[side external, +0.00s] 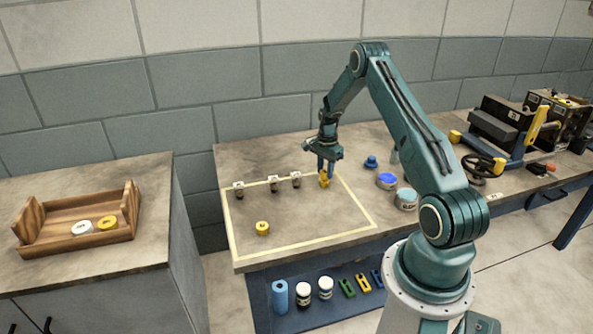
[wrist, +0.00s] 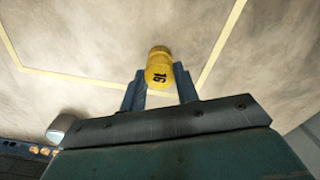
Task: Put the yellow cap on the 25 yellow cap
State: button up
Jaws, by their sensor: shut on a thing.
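My gripper (side external: 325,168) is at the back right of the taped area, pointing down and shut on a yellow cap (side external: 324,180). In the wrist view the yellow cap (wrist: 159,70) sits between the fingertips of my gripper (wrist: 160,88), with dark digits that look like 16 or 91. It looks tall; I cannot tell whether it is one piece or two, or whether it touches the table. Another yellow cap (side external: 262,228), its mark too small to read, lies on the table toward the front left of the taped area. A third yellow cap (side external: 106,223) lies in the wooden tray.
The wooden tray (side external: 48,242) on the left cabinet also holds a white cap (side external: 82,227). Several small dark pieces with white labels, one here (side external: 273,184), stand along the back tape line. The taped middle is clear.

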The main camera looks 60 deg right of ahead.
aim_at(325, 171)
jog(key=shift+f, duration=0.3)
jog(key=shift+f, duration=0.15)
jog(key=o, duration=0.9)
notch_tip(325, 171, up, 12)
jog(key=shift+r, duration=0.2)
dwell(0.6)
